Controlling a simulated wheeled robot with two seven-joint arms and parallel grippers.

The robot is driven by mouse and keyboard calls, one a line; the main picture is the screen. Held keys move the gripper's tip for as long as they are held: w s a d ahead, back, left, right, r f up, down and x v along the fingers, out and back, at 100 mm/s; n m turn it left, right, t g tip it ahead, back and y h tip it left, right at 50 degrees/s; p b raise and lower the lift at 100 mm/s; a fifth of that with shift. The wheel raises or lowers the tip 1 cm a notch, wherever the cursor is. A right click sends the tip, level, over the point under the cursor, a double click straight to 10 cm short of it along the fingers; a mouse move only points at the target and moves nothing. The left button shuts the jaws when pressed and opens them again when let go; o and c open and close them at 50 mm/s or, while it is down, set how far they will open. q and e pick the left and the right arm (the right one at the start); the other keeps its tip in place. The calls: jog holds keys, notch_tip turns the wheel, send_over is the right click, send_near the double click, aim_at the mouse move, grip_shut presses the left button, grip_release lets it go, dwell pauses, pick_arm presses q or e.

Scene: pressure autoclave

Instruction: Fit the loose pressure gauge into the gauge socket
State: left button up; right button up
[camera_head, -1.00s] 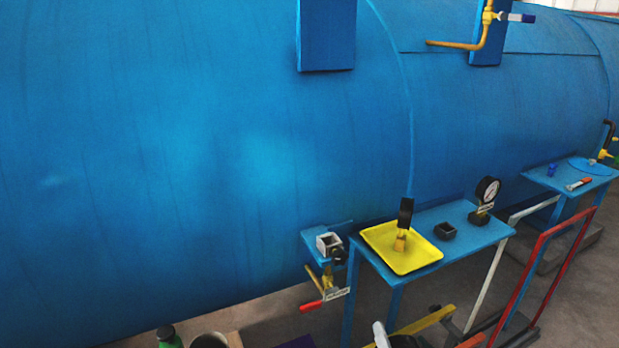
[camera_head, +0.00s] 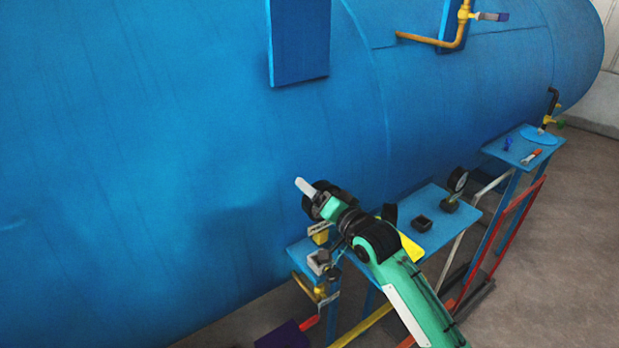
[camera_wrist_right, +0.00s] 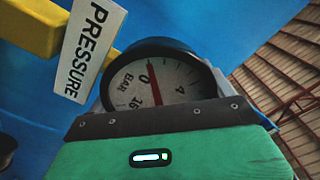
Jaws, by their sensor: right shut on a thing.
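The loose pressure gauge (camera_wrist_right: 157,84) has a black round case and a pale BAR dial with its red needle near 0. In the right wrist view its yellow stem (camera_wrist_right: 27,25) carries a white PRESSURE label. My right gripper (camera_head: 321,211) is shut on this gauge. In the head view the stem and label (camera_head: 319,233) hang below the gripper. A small square grey socket (camera_head: 320,262) sits just below on a blue ledge against the vessel. The stem appears apart from the socket. The gauge case is largely hidden by the gripper in the head view. My left gripper is not in view.
My right arm partly hides the yellow tray (camera_head: 411,248). The blue table (camera_head: 440,201) also bears a black open box (camera_head: 422,223) and another gauge (camera_head: 457,180). A valve (camera_head: 320,292) hangs below the ledge. The blue vessel (camera_head: 200,150) lies close behind.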

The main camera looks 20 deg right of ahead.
aim_at(319, 230)
jog(key=shift+s+d+r, duration=0.1)
jog(key=shift+d+r, duration=0.05)
jog(key=shift+r, duration=0.15)
jog(key=shift+s, duration=0.1)
jog(key=shift+f, duration=0.55)
jog(key=shift+f+b, duration=1.3)
jog(key=shift+f, duration=1)
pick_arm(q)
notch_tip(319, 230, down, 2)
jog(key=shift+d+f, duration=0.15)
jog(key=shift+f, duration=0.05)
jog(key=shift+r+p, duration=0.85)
